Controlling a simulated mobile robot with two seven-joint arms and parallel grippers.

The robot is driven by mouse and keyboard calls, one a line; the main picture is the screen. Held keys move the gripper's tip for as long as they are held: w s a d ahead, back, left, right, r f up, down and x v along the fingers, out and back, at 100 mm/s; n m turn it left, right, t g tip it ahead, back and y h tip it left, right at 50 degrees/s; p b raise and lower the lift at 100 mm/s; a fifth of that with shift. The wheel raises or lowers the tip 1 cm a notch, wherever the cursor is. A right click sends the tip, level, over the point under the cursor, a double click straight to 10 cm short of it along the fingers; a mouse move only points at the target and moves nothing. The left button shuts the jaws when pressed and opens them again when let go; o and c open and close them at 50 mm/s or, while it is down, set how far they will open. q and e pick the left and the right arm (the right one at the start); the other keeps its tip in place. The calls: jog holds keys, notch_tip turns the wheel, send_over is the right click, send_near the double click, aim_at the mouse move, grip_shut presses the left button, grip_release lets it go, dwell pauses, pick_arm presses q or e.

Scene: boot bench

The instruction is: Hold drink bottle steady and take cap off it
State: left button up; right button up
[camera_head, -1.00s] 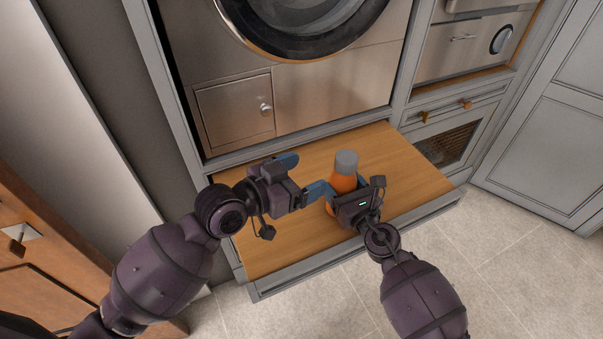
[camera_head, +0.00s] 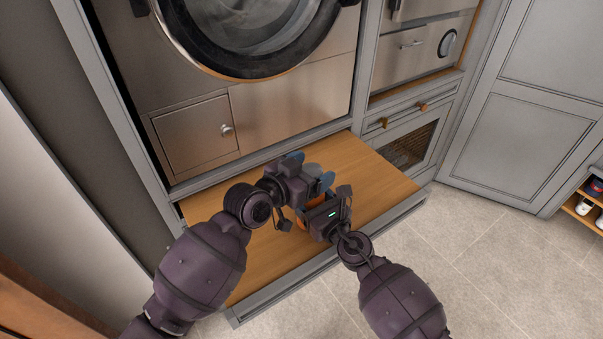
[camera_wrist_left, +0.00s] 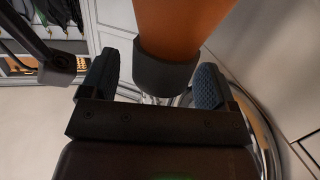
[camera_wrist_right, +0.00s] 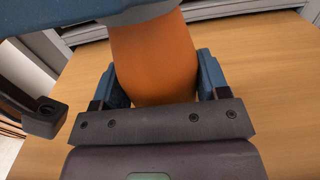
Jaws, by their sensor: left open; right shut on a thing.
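The drink bottle is orange with a grey cap and stands on the wooden pull-out board (camera_head: 375,185); the grippers hide most of it in the head view. My right gripper (camera_wrist_right: 160,85) is shut on the orange bottle body (camera_wrist_right: 155,55). My left gripper (camera_head: 311,170) is open at the top of the bottle. In the left wrist view its fingers (camera_wrist_left: 154,83) stand on either side of the grey cap (camera_wrist_left: 165,73), with a gap visible at each side. A blue finger of the left gripper shows beside the cap in the right wrist view.
A steel front with a round door (camera_head: 255,35) rises behind the board. A small panel with a knob (camera_head: 226,129) is at the left, and cabinet drawers (camera_head: 400,118) are at the right. The board is bare around the bottle.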

aim_at(311, 169)
pick_arm(q)
jog(key=shift+w, duration=0.1)
jog(key=shift+c, duration=0.3)
jog(key=c, duration=1)
jog(key=shift+c, duration=0.3)
jog(key=shift+r, duration=0.55)
jog(key=shift+r, duration=0.35)
jog(key=shift+r, duration=0.35)
jog(key=shift+r, duration=1.9)
pick_arm(e)
jog(key=o, duration=1.4)
jog(key=shift+c, duration=0.2)
